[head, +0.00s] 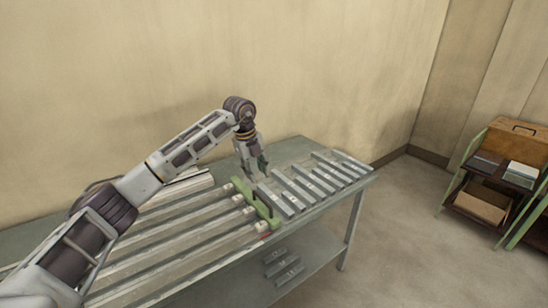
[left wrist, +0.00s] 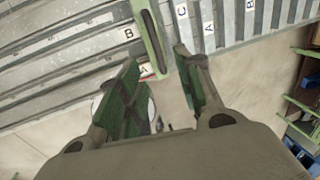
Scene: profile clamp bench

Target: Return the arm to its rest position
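My left arm comes in from the left in the head view and reaches over the bench. My left gripper (head: 253,170) points down above the bench, near the green clamp (head: 258,205). In the left wrist view the two green-padded fingers of my left gripper (left wrist: 162,85) stand apart, with nothing between them. The green clamp (left wrist: 149,32) shows just beyond the fingertips there. Whether the gripper touches it, I cannot tell. My right gripper is not in view.
Long grey profiles (head: 190,222) lie on the bench (head: 20,243) left of the clamp. Several short labelled bars (head: 318,180) lie to its right. Small parts (head: 283,264) rest on the lower shelf. A rack with boxes (head: 482,207) stands at right, with clear floor between.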

